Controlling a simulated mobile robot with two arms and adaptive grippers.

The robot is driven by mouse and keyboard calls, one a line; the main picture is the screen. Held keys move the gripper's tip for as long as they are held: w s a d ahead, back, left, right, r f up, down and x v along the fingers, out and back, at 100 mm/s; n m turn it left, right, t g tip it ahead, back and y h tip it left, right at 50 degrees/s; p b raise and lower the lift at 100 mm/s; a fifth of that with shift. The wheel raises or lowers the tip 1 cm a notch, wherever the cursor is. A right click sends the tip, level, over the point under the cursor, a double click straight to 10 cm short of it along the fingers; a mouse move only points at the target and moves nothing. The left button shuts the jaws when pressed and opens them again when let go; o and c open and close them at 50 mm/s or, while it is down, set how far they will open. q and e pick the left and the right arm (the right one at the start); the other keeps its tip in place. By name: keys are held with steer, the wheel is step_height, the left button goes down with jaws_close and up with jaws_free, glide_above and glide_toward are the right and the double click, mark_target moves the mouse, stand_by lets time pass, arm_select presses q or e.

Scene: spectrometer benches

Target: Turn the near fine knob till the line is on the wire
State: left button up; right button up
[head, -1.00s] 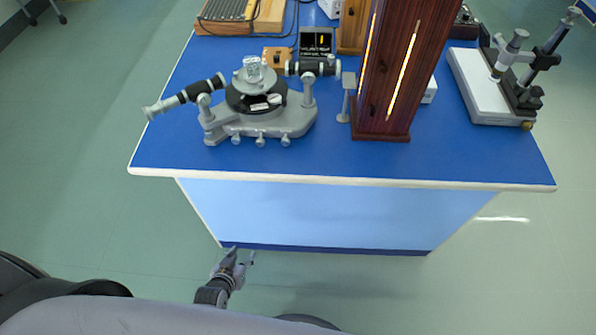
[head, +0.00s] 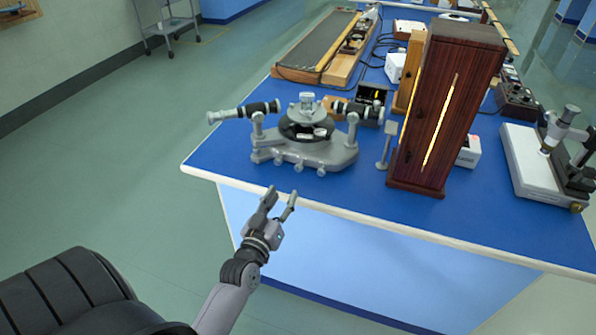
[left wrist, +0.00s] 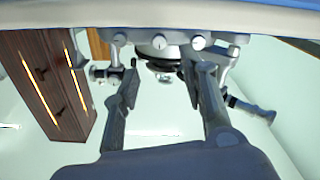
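The grey spectrometer (head: 305,145) stands at the near left of the blue bench, with a round dark table and two tubes. Several small knobs sit along its near base edge, such as the middle knob (head: 299,167); I cannot tell which is the fine knob. They also show in the left wrist view (left wrist: 159,41). A small dark screen (head: 373,93) behind it shows a yellow line; the wire is too small to make out. My left gripper (head: 283,196) is open and empty, in front of the bench edge, short of the knobs. My right gripper is out of view.
A tall wooden lamp box (head: 440,110) with glowing slits stands right of the spectrometer, a small stand (head: 387,146) between them. A white-based microscope (head: 540,165) is at the right. The bench's white front edge (head: 400,228) lies near my gripper.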

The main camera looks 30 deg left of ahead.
mark_target(297, 170)
arm_select(q)
steer(key=x, duration=1.1)
steer(key=shift+w, duration=0.1)
steer(key=shift+c, duration=0.3)
jaws_close()
